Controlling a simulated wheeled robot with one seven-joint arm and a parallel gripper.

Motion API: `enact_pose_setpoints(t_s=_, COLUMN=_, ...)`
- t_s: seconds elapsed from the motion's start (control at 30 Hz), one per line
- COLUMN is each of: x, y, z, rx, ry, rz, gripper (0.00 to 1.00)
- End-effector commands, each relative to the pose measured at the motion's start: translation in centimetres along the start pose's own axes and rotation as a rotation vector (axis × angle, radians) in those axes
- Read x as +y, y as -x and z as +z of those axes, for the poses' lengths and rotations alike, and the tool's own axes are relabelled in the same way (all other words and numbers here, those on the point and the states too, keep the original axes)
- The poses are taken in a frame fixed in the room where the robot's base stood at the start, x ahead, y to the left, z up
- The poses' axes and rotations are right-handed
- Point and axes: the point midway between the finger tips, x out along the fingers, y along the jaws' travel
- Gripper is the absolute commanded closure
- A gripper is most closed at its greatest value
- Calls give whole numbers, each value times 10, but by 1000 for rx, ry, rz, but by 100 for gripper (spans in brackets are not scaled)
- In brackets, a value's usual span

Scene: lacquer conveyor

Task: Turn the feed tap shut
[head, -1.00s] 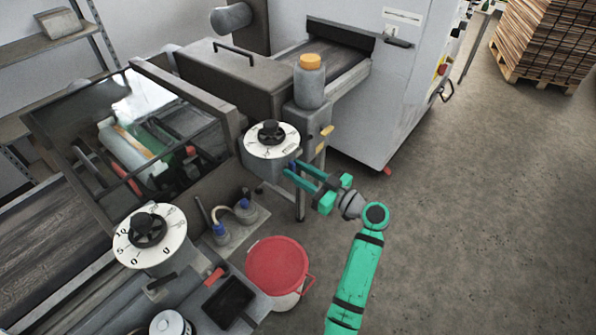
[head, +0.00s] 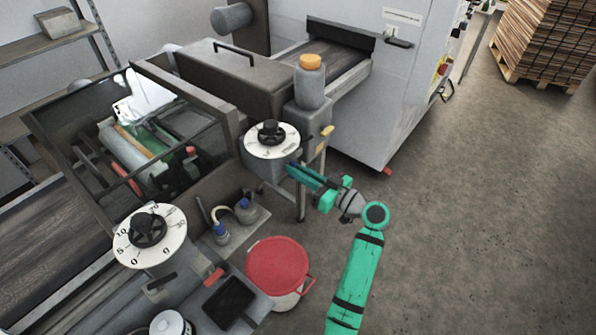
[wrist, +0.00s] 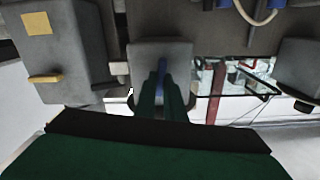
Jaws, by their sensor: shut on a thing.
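The feed tap shows as a small blue handle (head: 290,168) on the side of the grey housing below the right white dial (head: 271,141). The fingers (wrist: 161,82) also show close together in the wrist view.
A red-lidded bucket (head: 277,262) stands on the floor below my gripper. A grey post with an orange-capped bottle (head: 310,85) and a yellow lever (head: 327,131) is close behind. A second dial (head: 150,236) is at left.

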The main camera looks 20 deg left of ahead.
Motion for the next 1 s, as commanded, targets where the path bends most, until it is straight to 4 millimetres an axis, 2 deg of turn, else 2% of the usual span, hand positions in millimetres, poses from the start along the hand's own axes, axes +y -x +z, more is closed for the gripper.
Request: enact_pose_setpoints(t_s=1.0, x=6, y=0, z=2, rx=1, ry=-955, rz=1, gripper=100)
